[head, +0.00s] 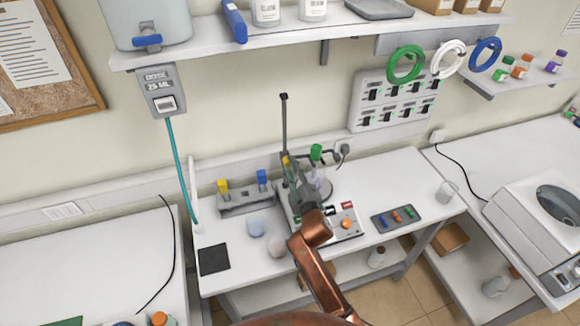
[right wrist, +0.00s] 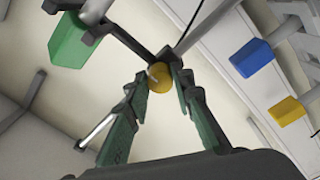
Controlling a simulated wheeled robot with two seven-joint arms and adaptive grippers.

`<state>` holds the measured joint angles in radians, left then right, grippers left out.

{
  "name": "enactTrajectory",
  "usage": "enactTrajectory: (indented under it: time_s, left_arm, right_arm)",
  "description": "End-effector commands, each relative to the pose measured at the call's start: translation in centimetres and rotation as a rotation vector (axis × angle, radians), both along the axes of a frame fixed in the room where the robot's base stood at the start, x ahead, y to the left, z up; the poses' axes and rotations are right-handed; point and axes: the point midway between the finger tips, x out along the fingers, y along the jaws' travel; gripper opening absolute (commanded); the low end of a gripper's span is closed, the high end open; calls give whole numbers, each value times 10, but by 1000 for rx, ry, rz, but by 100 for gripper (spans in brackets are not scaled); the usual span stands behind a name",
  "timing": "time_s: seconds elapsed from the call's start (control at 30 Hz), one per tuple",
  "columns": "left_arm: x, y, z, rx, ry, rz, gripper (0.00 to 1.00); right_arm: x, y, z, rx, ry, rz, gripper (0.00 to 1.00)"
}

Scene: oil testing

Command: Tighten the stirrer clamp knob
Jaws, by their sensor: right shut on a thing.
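The stirrer stand (head: 284,125) rises as a dark upright rod behind a hotplate-like base (head: 345,222) with an orange dial. The yellow clamp knob (head: 286,161) sits low on the rod. In the right wrist view the knob (right wrist: 159,75) lies between my fingertips. My right gripper (head: 292,175) is shut on it, with its green-padded fingers (right wrist: 160,82) on either side. My wrist and arm hide part of the stand and base in the head view. My left gripper is not in view.
A green-handled part (head: 316,152) stands close right of the stand, and also shows in the right wrist view (right wrist: 68,40). A rack (head: 245,203) with yellow and blue pieces is at left. A dark tray (head: 396,218) lies right. A shelf (head: 290,38) overhangs the back.

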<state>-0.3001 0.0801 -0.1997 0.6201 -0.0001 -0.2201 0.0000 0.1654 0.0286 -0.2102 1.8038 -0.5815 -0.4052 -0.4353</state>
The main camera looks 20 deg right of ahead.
Motion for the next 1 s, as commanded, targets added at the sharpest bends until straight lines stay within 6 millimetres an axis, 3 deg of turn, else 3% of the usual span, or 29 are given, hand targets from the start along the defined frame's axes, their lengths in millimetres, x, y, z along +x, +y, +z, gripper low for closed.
enactTrajectory:
  time_s: [0.7,0.73,1.0]
  left_arm:
    - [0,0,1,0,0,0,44]
    - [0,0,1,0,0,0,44]
    - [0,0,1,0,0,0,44]
  right_arm:
    - [0,0,-2,71,6,-1,0]
    - [0,0,-2,70,6,-1,24]
    - [0,0,-1,69,4,0,40]
